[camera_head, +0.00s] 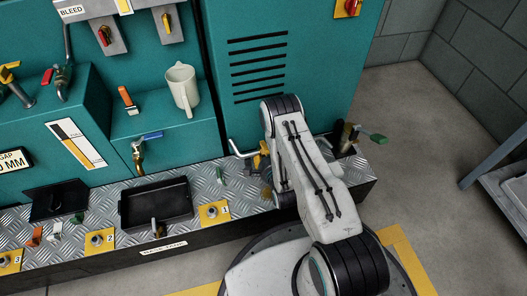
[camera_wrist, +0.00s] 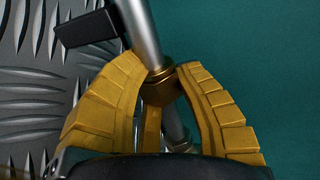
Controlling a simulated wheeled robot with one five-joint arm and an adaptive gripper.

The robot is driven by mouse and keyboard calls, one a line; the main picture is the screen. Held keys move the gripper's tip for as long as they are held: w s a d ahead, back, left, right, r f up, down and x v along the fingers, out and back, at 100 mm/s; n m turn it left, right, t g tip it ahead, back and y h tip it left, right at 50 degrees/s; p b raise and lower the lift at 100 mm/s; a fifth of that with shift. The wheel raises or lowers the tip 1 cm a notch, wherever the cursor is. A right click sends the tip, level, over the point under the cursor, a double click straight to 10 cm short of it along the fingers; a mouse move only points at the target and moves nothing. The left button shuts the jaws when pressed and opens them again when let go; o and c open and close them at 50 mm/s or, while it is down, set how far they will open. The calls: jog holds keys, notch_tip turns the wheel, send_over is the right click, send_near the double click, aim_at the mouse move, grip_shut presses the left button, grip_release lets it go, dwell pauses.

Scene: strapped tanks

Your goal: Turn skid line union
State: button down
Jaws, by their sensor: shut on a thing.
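The skid line union is a brass hex nut (camera_wrist: 158,88) on a silver pipe (camera_wrist: 139,32), seen in the wrist view. The pipe runs on below the nut to a second brass fitting (camera_wrist: 178,142). My gripper (camera_wrist: 161,76) has its yellow fingers shut on the nut from both sides. In the head view my gripper (camera_head: 262,160) is at the bent silver pipe (camera_head: 238,149) by the foot of the teal cabinet. My arm hides part of that spot, and the nut cannot be made out there.
A black lever or plate (camera_wrist: 88,30) sits close left of the pipe. A black tray (camera_head: 156,219) and numbered yellow plates (camera_head: 214,223) lie left on the tread-plate skid (camera_head: 110,207).

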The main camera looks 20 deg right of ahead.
jog(key=shift+s+a+f+t, duration=0.1)
jog(key=shift+s+f+t, duration=0.1)
jog(key=shift+f+t, duration=0.15)
jog(key=shift+t, duration=0.75)
jog(key=shift+r+t+p, duration=0.15)
jog(key=shift+t+p, duration=0.25)
jog(key=shift+t, duration=0.2)
jog(key=c, duration=0.7)
grip_release()
jog(key=shift+w, duration=0.1)
jog(key=shift+c, duration=0.2)
jog(key=shift+r+p, duration=0.15)
jog(key=shift+p, duration=0.5)
